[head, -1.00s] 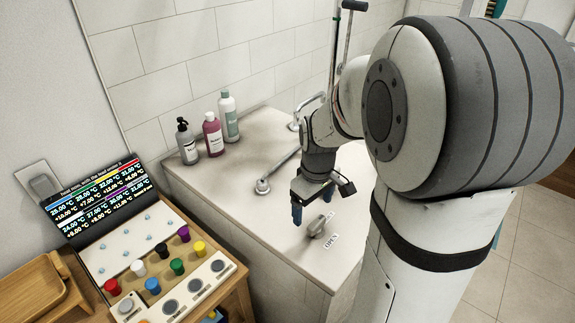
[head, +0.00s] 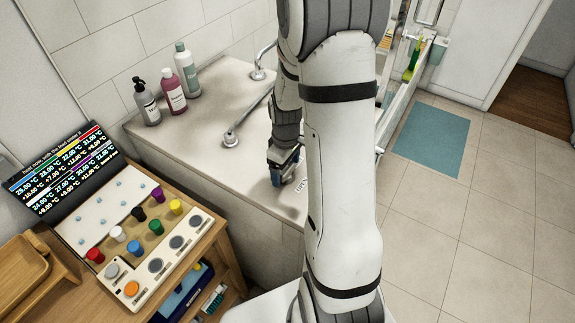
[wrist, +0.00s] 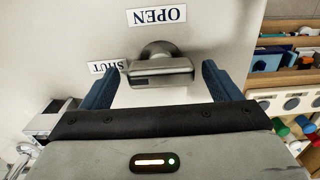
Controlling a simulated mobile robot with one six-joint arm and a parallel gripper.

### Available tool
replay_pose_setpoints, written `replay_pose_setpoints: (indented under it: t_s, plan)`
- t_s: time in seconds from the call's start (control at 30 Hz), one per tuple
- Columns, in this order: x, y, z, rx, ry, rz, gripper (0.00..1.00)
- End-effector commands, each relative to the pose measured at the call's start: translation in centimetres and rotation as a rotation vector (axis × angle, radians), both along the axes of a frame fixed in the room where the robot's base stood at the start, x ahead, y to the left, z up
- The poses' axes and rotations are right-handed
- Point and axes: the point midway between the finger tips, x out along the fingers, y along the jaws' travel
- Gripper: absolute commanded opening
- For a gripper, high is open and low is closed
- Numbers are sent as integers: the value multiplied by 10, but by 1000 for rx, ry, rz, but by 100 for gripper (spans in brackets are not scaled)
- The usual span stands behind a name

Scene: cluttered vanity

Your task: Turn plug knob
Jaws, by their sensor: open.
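The plug knob (wrist: 160,72) is a grey metal lever handle on a round stem, set on the pale tub deck. In the wrist view it lies between my two blue fingers, crosswise, its left end close to the left finger; whether it touches is unclear. An OPEN label (wrist: 157,15) is above it in that view, and a SHUT label (wrist: 107,67) is to its left, partly covered by the left finger. My gripper (wrist: 162,74) is open around the knob. In the head view my gripper (head: 287,176) is low over the deck and mostly hides the knob.
A metal bar (head: 248,120) stands on the deck (head: 190,150) behind my gripper. Several bottles (head: 172,92) stand at the back wall. A wooden stand with a panel of coloured knobs (head: 135,235) is at left. Open floor lies at right.

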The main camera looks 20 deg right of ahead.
Motion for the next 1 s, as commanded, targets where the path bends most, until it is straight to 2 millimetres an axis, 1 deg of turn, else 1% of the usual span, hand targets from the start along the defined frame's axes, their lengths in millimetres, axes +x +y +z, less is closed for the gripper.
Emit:
replay_pose_setpoints:
  t_s: [0.2,0.23,0.77,0.8,1.0]
  plan:
    - [0,0,0,0,0,-1,84]
    - [0,0,0,0,0,-1,82]
    - [0,-1,0,0,-1,-2,39]
    - [0,-5,0,0,-1,-5,39]
    - [0,-3,0,-1,-3,-25,39]
